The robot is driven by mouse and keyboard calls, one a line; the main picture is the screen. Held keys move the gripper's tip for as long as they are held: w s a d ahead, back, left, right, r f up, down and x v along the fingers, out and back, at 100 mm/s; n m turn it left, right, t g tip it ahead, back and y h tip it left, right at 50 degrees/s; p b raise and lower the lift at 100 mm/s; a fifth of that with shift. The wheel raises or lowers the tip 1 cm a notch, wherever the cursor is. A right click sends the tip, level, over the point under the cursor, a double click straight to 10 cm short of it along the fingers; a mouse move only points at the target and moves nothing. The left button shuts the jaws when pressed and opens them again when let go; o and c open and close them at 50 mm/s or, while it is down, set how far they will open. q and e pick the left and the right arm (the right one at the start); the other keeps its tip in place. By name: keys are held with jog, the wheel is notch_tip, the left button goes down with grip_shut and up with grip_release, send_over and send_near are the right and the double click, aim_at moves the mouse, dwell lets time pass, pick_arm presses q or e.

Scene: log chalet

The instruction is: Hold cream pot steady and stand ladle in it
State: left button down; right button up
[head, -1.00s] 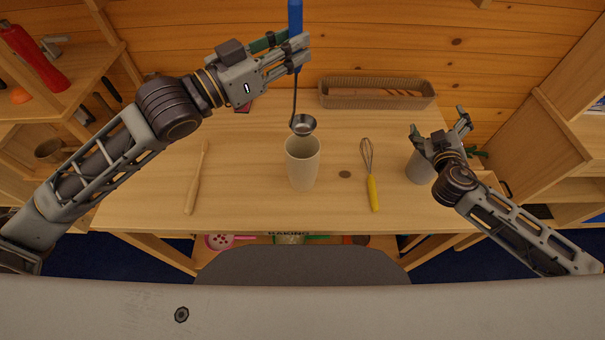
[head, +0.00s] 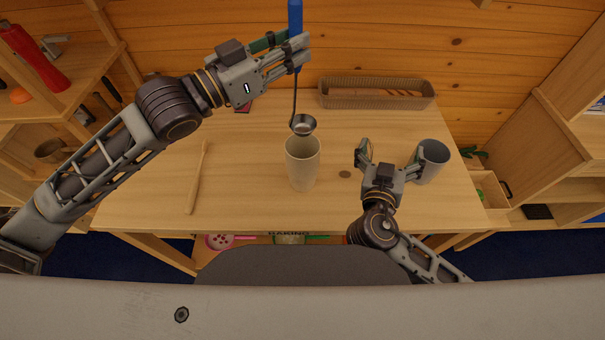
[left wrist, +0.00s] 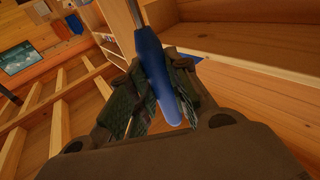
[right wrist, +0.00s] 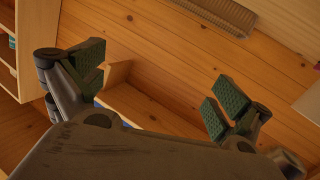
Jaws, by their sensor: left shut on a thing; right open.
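The cream pot (head: 302,168) stands upright on the table, its mouth facing up. My left gripper (head: 298,55) is shut on the blue handle of the ladle (head: 304,125), which hangs with its metal bowl low, over or just behind the pot's far rim; I cannot tell whether they touch. The left wrist view shows the blue handle (left wrist: 153,58) between the fingers. My right gripper (head: 390,157) is open, right of the pot and apart from it. Its spread fingers also show in the right wrist view (right wrist: 155,85), with nothing between them.
A grey cup (head: 433,161) stands close beside the right gripper's right finger. A wooden utensil (head: 197,178) lies left of the pot. A wicker basket (head: 377,100) sits at the back. The whisk is hidden.

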aim_at(303, 139)
jog(key=s+a+n+y, duration=0.1)
jog(key=s+a+y, duration=0.1)
jog(key=a, duration=0.8)
jog(key=s+a+f+n+g+y, duration=0.1)
jog(key=s+a+y, duration=0.2)
jog(key=a, duration=0.8)
jog(key=shift+s+f+y, duration=0.3)
jog(key=shift+s+y, duration=0.05)
jog(key=shift+y, duration=0.35)
jog(key=shift+w+d, duration=0.1)
jog(key=shift+x, duration=5.95)
jog(key=shift+f, duration=0.15)
jog(key=shift+c, duration=0.3)
jog(key=c, duration=0.9)
jog(key=shift+c, duration=0.2)
